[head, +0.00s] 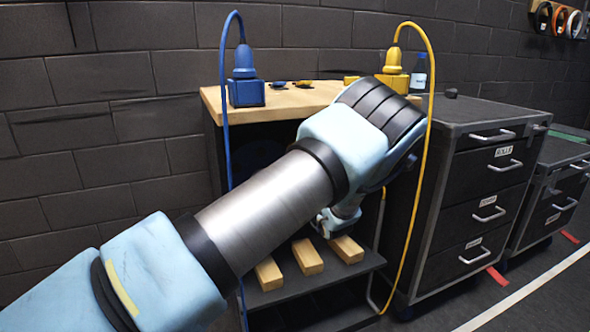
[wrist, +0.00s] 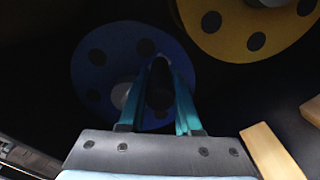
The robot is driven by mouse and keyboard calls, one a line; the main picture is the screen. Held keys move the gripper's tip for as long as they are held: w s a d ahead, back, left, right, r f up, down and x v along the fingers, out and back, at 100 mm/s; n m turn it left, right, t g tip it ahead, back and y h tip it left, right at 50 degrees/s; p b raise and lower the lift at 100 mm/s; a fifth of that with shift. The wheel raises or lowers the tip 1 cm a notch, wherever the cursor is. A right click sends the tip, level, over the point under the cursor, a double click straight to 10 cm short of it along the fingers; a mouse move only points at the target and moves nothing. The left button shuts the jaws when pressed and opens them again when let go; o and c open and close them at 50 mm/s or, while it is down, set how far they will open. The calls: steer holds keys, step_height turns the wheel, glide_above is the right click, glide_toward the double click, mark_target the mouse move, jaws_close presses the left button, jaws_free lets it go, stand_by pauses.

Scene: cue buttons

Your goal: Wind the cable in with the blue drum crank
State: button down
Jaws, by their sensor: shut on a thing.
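In the wrist view, the blue drum (wrist: 100,65) is a dark blue disc with round black spots and a grey hub at its centre. My gripper (wrist: 162,80) has its two teal fingers in front of the drum, shut on a dark crank handle (wrist: 160,88). In the head view the drum is only a dim shape in the shadowed cabinet, and my arm hides much of the front. The blue cable (head: 226,120) runs from a blue plug (head: 243,62) on the wooden top and hangs down the cabinet front.
A yellow drum (wrist: 225,25) sits at the upper right in the wrist view. A yellow cable (head: 428,130) hangs right of my arm. Several wooden blocks (head: 307,258) lie on the low shelf. Dark drawer cabinets (head: 470,190) stand to the right.

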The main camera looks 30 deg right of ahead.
step_height(320, 180, down, 6)
steer(key=a+m+p, duration=0.1)
steer(key=m+p, duration=0.2)
steer(key=m, duration=0.5)
steer(key=shift+a+f, duration=0.15)
steer(key=c, duration=0.6)
jaws_free()
steer(key=s+a, duration=0.1)
steer(key=s, duration=0.9)
steer(key=shift+s+a, duration=0.15)
steer(key=shift+s, duration=0.15)
